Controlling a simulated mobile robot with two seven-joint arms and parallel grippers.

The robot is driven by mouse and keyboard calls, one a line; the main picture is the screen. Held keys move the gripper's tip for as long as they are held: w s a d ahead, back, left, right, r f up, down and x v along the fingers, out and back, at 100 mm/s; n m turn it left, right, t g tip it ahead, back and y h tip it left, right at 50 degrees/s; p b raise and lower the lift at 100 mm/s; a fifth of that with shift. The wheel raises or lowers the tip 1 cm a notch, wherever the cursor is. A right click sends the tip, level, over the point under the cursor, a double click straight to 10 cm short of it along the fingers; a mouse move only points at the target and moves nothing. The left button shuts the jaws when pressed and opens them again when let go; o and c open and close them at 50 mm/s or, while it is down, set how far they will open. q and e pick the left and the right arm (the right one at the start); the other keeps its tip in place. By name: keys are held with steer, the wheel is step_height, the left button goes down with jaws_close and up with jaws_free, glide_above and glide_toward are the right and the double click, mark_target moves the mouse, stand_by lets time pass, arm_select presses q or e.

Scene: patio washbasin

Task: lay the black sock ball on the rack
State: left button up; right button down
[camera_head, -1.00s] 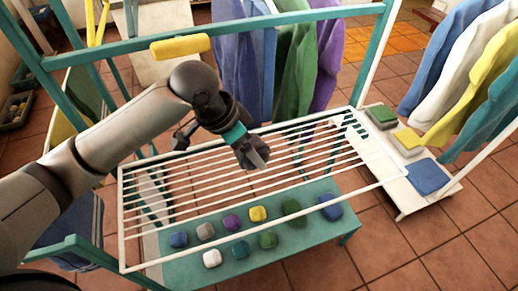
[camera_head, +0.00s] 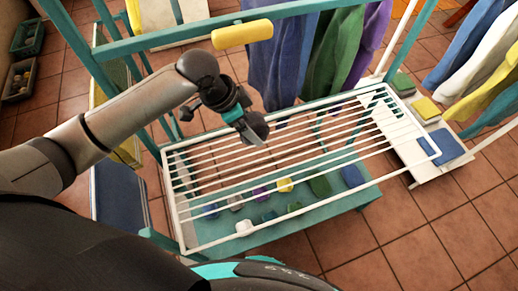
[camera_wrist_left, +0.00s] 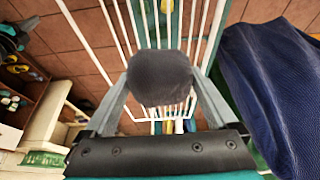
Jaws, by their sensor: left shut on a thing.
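The black sock ball (camera_head: 257,122) is dark grey-black and round. My left gripper (camera_head: 252,134) is shut on it, with a finger on each side; the ball (camera_wrist_left: 160,76) also fills the space between the fingers in the left wrist view. The white wire rack (camera_head: 172,200) lies level in the teal frame. In the head view the gripper and ball appear over the rack's far middle part. The wrist view shows rack bars (camera_wrist_left: 127,25) behind the ball. The height above the bars is hard to judge. My right gripper is not in view.
Several coloured sock balls, such as a yellow one (camera_head: 285,185), sit on a teal shelf (camera_head: 320,205) under the rack. Blue, green and purple clothes (camera_head: 272,70) hang behind the rack. A white side shelf (camera_head: 425,172) with folded cloths stands at right. The rack's bars look bare.

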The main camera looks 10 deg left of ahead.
arm_select(q)
step_height(320, 180, down, 15)
steer(key=b, duration=0.2)
steer(key=shift+r+b, duration=0.2)
steer(key=shift+b, duration=0.15)
steer(key=o, duration=1)
steer(key=shift+f, duration=0.1)
steer(key=shift+r, duration=0.35)
steer(key=p+v, duration=0.2)
steer(key=v, duration=0.9)
steer(key=shift+r+p, duration=0.3)
steer(key=shift+p, duration=0.1)
steer(key=shift+s, duration=0.15)
